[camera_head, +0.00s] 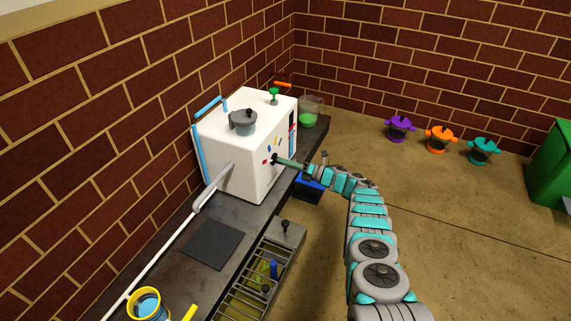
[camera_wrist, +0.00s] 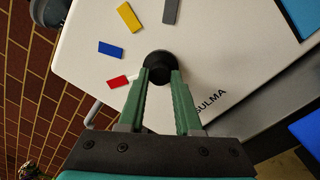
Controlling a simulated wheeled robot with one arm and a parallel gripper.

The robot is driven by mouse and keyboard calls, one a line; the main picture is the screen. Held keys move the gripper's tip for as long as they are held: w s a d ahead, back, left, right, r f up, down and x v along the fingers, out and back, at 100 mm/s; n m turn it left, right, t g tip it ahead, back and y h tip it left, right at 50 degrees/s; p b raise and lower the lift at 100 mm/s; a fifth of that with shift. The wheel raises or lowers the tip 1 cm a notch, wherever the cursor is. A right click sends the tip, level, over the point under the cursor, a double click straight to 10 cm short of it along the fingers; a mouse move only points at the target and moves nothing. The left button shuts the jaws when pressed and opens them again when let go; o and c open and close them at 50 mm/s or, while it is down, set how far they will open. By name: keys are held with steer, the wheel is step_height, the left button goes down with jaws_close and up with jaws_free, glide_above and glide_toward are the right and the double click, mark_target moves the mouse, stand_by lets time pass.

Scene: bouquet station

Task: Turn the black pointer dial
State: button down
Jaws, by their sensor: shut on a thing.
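The black pointer dial (camera_wrist: 158,62) is a round black knob on the white face of a box-shaped machine (camera_head: 240,145). In the wrist view my gripper (camera_wrist: 160,74) has its two green fingers closed on either side of the knob. Red (camera_wrist: 117,82), blue (camera_wrist: 110,48), yellow (camera_wrist: 128,17) and dark grey (camera_wrist: 171,11) marks fan around the dial. I cannot make out where its pointer aims. In the head view my gripper (camera_head: 281,161) reaches the machine's front face from the right, and the dial is mostly hidden at its fingertips.
The machine stands on a dark bench (camera_head: 165,270) against a brick wall. A grey lidded knob (camera_head: 243,122) sits on its top. A clear container with green contents (camera_head: 309,114) stands behind it. A grey lever (camera_head: 213,187) sticks out at its left. A rack (camera_head: 262,272) lies in front.

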steer(key=shift+f, duration=0.1)
stand_by(0.3)
steer(key=c, duration=0.6)
jaws_free()
steer(key=shift+d, duration=0.1)
steer(key=p+v, duration=0.1)
steer(key=v, duration=0.6)
steer(key=shift+d, duration=0.3)
steer(key=shift+s, duration=0.1)
